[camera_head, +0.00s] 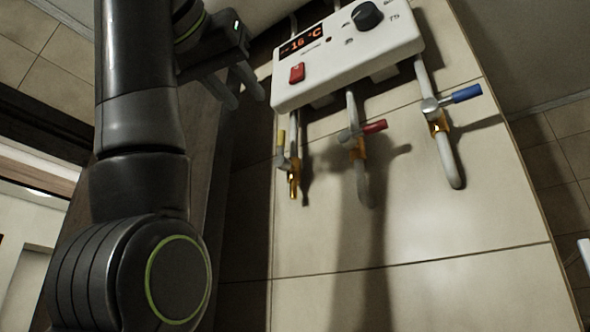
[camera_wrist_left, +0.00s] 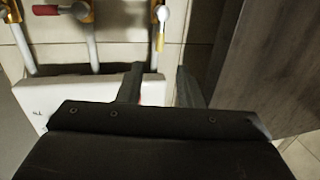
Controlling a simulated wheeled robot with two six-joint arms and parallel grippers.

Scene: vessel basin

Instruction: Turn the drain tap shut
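The drain tap, which I take to be the one with the yellow handle (camera_head: 281,140), is below the left end of the white heater. Its handle lies in line with its short brass spout, pointing up toward the heater. In the left wrist view the yellow handle (camera_wrist_left: 160,40) points toward the fingers. My left gripper (camera_head: 245,100) is open and empty, up and left of the tap beside the heater's left end. Its two fingers (camera_wrist_left: 159,70) are apart, with the handle beyond the gap between them and not touched. My right gripper is in neither view.
The white heater (camera_head: 350,62) has a 16 °C display, a red switch (camera_head: 297,73) and a dark knob (camera_head: 367,15). A red-handled tap (camera_head: 374,127) and a blue-handled tap (camera_head: 466,93) sit on pipes to the right. A brown panel (camera_wrist_left: 262,60) stands close beside the gripper.

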